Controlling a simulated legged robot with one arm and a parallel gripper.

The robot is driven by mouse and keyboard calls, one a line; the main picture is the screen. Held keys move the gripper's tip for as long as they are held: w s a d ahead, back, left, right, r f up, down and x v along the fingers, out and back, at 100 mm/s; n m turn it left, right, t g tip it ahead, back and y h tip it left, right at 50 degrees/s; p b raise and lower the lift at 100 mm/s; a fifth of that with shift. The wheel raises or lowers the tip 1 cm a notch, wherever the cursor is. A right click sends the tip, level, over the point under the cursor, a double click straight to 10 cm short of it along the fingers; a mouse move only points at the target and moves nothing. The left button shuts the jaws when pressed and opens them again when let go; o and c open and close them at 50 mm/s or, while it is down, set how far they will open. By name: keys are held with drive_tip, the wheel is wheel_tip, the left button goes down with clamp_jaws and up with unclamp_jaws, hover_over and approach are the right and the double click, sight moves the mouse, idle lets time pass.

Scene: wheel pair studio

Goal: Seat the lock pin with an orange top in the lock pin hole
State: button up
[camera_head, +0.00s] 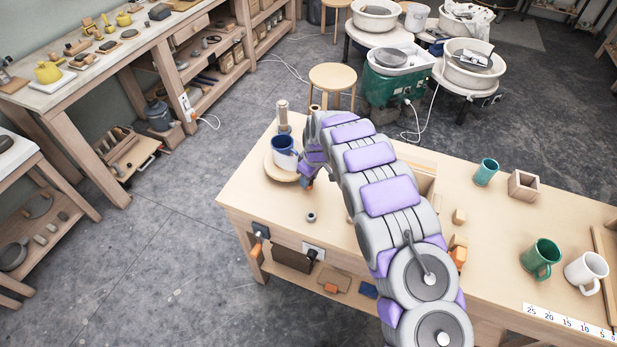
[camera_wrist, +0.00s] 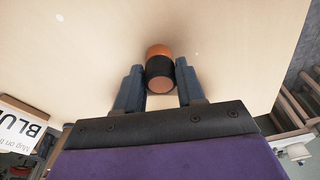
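The lock pin (camera_wrist: 160,68) shows in the wrist view as a short cylinder with an orange part, a black band and a brownish end. My gripper (camera_wrist: 160,72) has one finger on each side of it, and the fingers appear to touch it. In the head view my gripper (camera_head: 309,177) is low over the left part of the table, right of the blue mug. A small orange patch shows at its lower end. I cannot make out the lock pin hole in either view.
The blue mug (camera_head: 285,152) stands on a round wooden disc (camera_head: 276,172), with a pale post (camera_head: 283,115) behind. A small grey ring (camera_head: 311,217) lies nearby on the table (camera_head: 262,205). A teal cup (camera_head: 486,171), green mug (camera_head: 541,258) and white mug (camera_head: 586,271) stand at right.

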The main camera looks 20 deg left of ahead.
drive_tip(key=o, duration=0.4)
drive_tip(key=shift+r, duration=0.15)
drive_tip(key=d+r, duration=0.1)
drive_tip(key=r, duration=0.4)
drive_tip(key=d+r+p, duration=0.1)
drive_tip(key=r, duration=1)
drive_tip(key=shift+s+d+r+p, duration=0.35)
drive_tip(key=shift+s+d, duration=0.05)
